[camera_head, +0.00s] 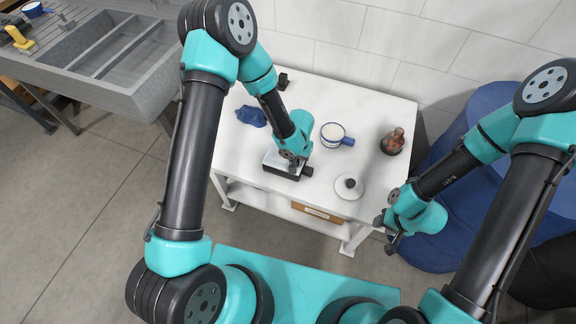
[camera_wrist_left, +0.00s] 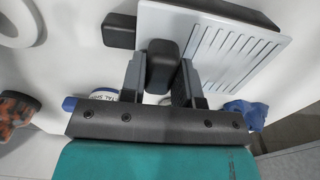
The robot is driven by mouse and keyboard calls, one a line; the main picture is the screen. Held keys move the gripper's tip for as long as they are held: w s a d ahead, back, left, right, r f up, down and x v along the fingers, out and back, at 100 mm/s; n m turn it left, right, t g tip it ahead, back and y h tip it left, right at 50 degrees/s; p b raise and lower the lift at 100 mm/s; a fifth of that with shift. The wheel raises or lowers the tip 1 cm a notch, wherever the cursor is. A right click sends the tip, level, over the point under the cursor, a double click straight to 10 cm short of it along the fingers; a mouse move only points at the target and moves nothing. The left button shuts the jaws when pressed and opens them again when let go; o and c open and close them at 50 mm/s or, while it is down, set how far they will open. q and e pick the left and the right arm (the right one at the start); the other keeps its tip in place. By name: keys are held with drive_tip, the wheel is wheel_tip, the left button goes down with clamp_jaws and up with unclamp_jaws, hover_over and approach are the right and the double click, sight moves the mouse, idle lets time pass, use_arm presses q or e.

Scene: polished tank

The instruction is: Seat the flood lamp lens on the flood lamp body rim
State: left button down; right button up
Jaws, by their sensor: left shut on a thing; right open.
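A flat ribbed pale plate, which looks like the flood lamp lens (camera_wrist_left: 222,52), lies under my left gripper (camera_head: 293,168). A dark block (camera_wrist_left: 161,68) at its edge stands between the left fingers (camera_wrist_left: 160,85), which are shut on it. In the head view the pale plate (camera_head: 272,160) sits over a black shape that looks like the flood lamp body (camera_head: 284,172), with a black knob (camera_head: 308,170) at its right. The arm hides much of both; I cannot tell whether the lens touches the rim all round. My right gripper (camera_head: 390,246) is open and empty, off the table's front right edge.
A grey sink (camera_head: 120,60) stands at left.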

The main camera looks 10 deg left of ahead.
use_arm(q)
drive_tip(key=shift+f, duration=0.4)
idle(1.2)
drive_tip(key=c, duration=1.2)
unclamp_jaws()
drive_tip(key=shift+o, duration=0.2)
drive_tip(key=shift+r, duration=1.75)
drive_tip(key=o, duration=0.6)
drive_tip(key=shift+c, duration=0.2)
drive_tip(key=c, duration=0.6)
drive_tip(key=shift+o, duration=0.2)
drive_tip(key=shift+r, duration=0.1)
